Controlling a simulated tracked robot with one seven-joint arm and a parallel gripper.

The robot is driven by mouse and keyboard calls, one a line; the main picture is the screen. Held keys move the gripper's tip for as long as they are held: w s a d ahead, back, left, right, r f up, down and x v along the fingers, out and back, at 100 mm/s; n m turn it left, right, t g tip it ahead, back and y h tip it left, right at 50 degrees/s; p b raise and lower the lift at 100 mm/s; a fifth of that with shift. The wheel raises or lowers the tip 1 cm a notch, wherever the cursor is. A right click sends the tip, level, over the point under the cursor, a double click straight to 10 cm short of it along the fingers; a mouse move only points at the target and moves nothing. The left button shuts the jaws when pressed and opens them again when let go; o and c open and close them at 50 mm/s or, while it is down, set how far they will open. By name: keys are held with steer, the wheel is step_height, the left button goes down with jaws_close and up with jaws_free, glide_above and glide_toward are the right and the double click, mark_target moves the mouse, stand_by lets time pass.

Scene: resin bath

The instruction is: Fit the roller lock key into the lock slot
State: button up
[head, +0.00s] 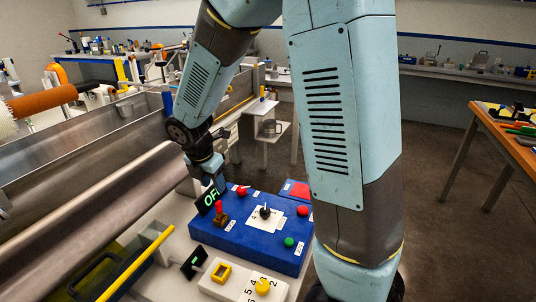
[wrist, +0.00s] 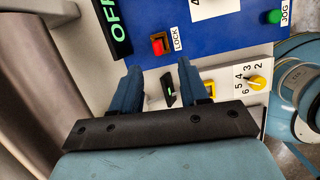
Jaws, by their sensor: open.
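A red-topped piece with a brown lower part, which looks like the roller lock key (head: 219,210), stands upright on the blue control panel (head: 262,240). In the wrist view the red piece (wrist: 158,45) is beside the LOCK label (wrist: 177,39). The lock slot itself is hidden, and I cannot tell how deep the key sits. My gripper (wrist: 159,68) is open and empty, its fingers apart and pointing toward the panel. The red piece lies beyond the fingertips, between their lines, with no visible contact. My gripper is partly hidden in the head view.
A green-lettered OFF display (head: 210,198) stands close to the key. A small dark display (head: 193,262) and a white box with a yellow frame (head: 221,272) and yellow dial (head: 263,286) are in front. Red and green buttons (head: 289,242) dot the panel. Metal rollers (head: 90,220) run at left.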

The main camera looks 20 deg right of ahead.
steer(key=s+d+r+m+t+y, duration=0.1)
steer(key=s+d+r+m, duration=0.35)
steer(key=r+m, duration=0.25)
steer(key=s+d+r+m, duration=0.4)
steer(key=d+r+m, duration=0.1)
steer(key=r+m, duration=0.1)
steer(key=s+d+r+m+t, duration=0.1)
steer(key=s+d+r+m, duration=0.1)
steer(key=s+m, duration=0.4)
steer(key=s+d+r+m+t+y, duration=0.1)
steer(key=s+d+r+m, duration=0.1)
steer(key=s+r+m, duration=0.2)
steer(key=s+m, duration=0.2)
steer(key=m, duration=0.1)
steer(key=shift+d+r, duration=0.3)
steer(key=shift+r, duration=0.05)
